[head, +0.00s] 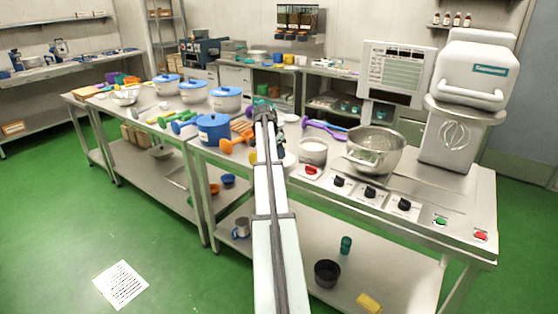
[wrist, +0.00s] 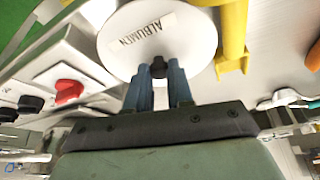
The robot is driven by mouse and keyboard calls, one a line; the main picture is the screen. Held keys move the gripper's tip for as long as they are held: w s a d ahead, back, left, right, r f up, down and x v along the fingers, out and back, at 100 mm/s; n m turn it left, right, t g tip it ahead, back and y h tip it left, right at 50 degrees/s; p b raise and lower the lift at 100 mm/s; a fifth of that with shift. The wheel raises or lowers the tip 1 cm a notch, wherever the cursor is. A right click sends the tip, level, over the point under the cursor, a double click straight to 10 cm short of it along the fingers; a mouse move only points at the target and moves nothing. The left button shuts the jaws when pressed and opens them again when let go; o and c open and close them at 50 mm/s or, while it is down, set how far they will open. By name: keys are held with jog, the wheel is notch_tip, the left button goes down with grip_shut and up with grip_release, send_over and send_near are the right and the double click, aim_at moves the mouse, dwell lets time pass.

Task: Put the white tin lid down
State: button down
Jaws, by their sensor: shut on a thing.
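The white tin lid (wrist: 150,45), a round disc labelled "ALBUMEN" with a dark knob (wrist: 158,68), fills the top middle of the wrist view. My gripper (wrist: 159,82) has its two blue fingers shut on that knob. In the head view a pale edge that looks like the lid (head: 290,160) shows just right of my arm; my arm hides the fingers and most of the lid there. I cannot tell whether the lid touches the counter. A white open tin (head: 313,152) stands on the counter right of my gripper.
A red switch (head: 311,170) and black knobs (head: 370,192) line the counter's front right. A steel bowl (head: 375,150) stands beyond them. A blue pot (head: 214,130) and an orange tool (head: 236,143) are left of my arm. In the wrist view a yellow object (wrist: 234,30) is close beside the lid.

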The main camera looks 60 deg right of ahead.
jog(key=shift+f, duration=1.8)
jog(key=c, duration=1)
grip_release()
jog(key=shift+f, duration=0.15)
jog(key=v, duration=1.2)
jog(key=shift+o, duration=0.5)
